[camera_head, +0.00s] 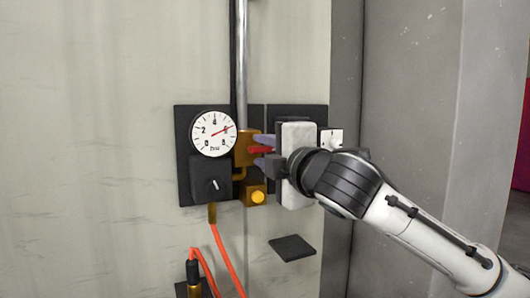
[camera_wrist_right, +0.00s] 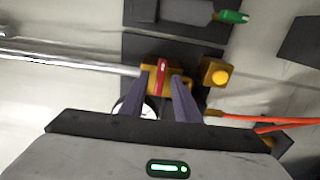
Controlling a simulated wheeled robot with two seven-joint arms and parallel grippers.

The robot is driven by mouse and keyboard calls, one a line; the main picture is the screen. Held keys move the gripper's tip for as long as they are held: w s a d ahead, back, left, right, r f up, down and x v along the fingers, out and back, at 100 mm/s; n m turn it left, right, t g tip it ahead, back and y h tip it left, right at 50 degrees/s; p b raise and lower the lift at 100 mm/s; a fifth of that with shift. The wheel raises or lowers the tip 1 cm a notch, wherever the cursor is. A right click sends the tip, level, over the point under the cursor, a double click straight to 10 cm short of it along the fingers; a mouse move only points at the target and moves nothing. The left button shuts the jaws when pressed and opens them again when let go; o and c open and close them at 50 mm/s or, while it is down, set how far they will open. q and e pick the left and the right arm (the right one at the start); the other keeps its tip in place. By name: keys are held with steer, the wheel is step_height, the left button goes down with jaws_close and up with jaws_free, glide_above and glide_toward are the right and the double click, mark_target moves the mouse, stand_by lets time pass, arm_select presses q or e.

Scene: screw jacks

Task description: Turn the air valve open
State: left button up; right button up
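The air valve is a brass body (camera_head: 243,152) on the vertical metal pipe, with a red lever (camera_head: 262,150) lying crosswise to the pipe. The right wrist view also shows the red lever (camera_wrist_right: 161,77) on its brass body. My right gripper (camera_head: 265,151) is at the valve, one finger above the lever and one below. In the right wrist view the fingers (camera_wrist_right: 160,85) stand apart on either side of the lever, with small gaps showing. I cannot tell how deep the lever sits between them. My left gripper is not in view.
A round gauge (camera_head: 212,133) and a dark box with a knob (camera_head: 211,184) are left of the valve. A brass block with a yellow button (camera_head: 257,197) sits below. An orange hose (camera_head: 224,255) hangs lower. A green handle (camera_wrist_right: 232,16) shows in the wrist view.

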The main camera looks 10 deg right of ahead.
steer(key=s+d+b, duration=0.2)
steer(key=s, duration=0.8)
steer(key=w+a+f+m+g+y, duration=0.1)
steer(key=f+m+g, duration=0.15)
steer(key=f, duration=0.95)
steer(key=a+f+m+g, duration=0.1)
steer(key=a+f+m, duration=0.15)
steer(key=f, duration=0.95)
steer(key=w+a+f+m+g+y, duration=0.1)
steer(key=f+m, duration=0.3)
steer(key=f, duration=0.8)
steer(key=s+d+f+m+g+h, duration=0.1)
steer(key=s+d+f+m, duration=0.1)
steer(key=s+f, duration=0.7)
steer(key=s+d+f+m+g+h, duration=0.1)
steer(key=s+f+m, duration=0.3)
steer(key=s+f, duration=0.5)
steer(key=s+d+f+m+g+h, duration=0.1)
steer(key=s+d+f+m+g, duration=0.1)
steer(key=s+f, duration=0.7)
step_height(320, 180, down, 4)
steer(key=shift+s+d+f+m, duration=0.15)
steer(key=shift+d+f+m, duration=0.1)
steer(key=shift+d+m, duration=0.45)
steer(key=shift+g, duration=0.25)
